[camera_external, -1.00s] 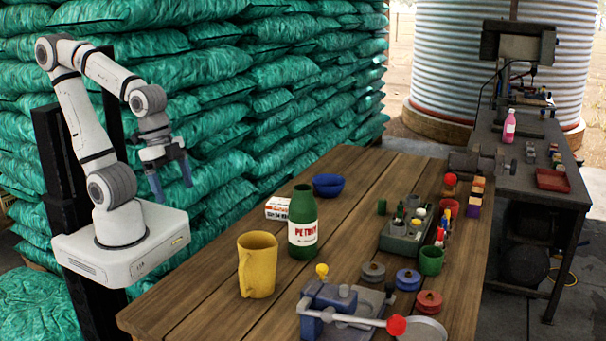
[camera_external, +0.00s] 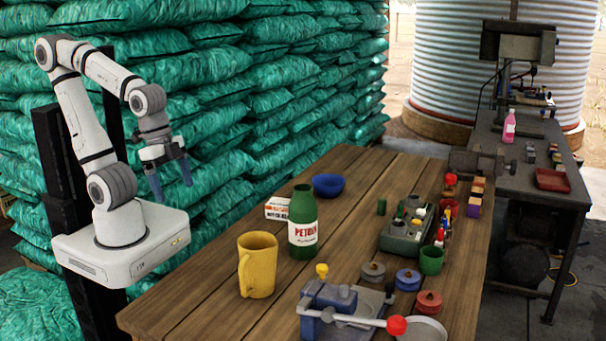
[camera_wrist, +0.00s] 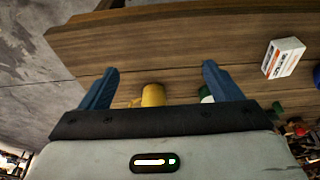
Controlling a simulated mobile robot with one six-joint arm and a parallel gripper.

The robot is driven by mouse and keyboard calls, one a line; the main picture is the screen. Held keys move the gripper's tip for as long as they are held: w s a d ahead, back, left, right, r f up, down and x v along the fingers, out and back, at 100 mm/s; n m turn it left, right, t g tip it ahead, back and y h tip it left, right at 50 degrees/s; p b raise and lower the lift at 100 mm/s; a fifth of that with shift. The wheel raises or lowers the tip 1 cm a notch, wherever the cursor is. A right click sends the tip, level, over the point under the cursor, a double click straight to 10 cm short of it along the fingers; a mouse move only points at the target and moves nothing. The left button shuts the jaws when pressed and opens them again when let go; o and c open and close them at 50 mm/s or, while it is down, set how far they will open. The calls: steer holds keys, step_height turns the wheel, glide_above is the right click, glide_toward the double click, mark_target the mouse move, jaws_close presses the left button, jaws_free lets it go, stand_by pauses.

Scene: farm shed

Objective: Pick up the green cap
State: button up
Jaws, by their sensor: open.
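A small green cylinder (camera_external: 382,207), which looks like the green cap, stands on the wooden table (camera_external: 205,290) left of the grey-green box. A green cup (camera_external: 431,261) is in front of that box. A green bottle (camera_external: 302,232) with a red and white label stands nearer the table's middle. My gripper (camera_external: 171,192) is open and empty, in the air past the table's left end, well away from the cylinder. In the wrist view, its blue fingers (camera_wrist: 158,85) are spread apart. A dark green thing (camera_wrist: 277,110) there is too small to identify.
A yellow mug (camera_external: 257,266), a white box (camera_external: 277,208) and a blue bowl (camera_external: 328,185) are around the bottle. The box of small items (camera_external: 400,243), several discs (camera_external: 408,279) and a vise (camera_external: 335,305) crowd the right. Green sacks (camera_external: 230,110) are stacked behind. The table's left end is clear.

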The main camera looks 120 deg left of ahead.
steer(key=shift+c, duration=0.6)
steer(key=c, duration=0.6)
steer(key=shift+c, duration=0.2)
